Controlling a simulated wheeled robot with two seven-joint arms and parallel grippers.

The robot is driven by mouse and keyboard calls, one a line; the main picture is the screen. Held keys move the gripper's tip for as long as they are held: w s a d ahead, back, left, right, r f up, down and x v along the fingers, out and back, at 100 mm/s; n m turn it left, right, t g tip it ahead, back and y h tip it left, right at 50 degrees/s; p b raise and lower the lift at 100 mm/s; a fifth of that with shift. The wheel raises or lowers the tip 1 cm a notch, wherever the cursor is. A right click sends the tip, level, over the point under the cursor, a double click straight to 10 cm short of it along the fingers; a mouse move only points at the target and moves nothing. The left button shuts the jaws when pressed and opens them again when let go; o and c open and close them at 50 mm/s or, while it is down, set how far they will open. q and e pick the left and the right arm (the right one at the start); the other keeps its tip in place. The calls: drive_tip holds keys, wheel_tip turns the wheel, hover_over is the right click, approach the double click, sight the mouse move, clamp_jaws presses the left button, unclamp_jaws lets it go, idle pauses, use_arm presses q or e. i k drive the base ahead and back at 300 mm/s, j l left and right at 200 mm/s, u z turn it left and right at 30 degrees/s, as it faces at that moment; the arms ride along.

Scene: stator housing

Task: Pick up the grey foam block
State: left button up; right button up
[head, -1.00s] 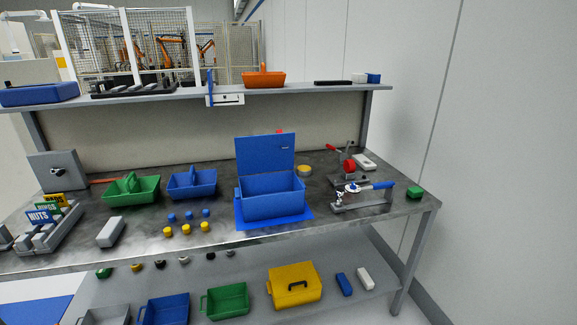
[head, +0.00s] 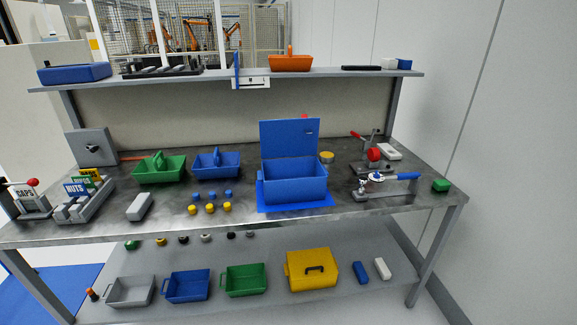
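The grey foam block (head: 139,207) is a light grey rectangular block lying flat near the front edge of the dark metal bench top (head: 105,226). It sits left of the small blue and yellow knobs and right of the labelled grey rack. Nothing touches it or covers it. Neither of my grippers shows in the head view.
Left of the block stands a rack (head: 86,202) with NUTS and other signs. Several yellow (head: 210,208) and blue knobs lie to its right. Behind are a green tote (head: 160,172) and a blue tote (head: 217,168). An open blue box (head: 294,184) stands mid-bench.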

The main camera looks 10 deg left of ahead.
sight(138, 208)
drive_tip(key=u, duration=1.35)
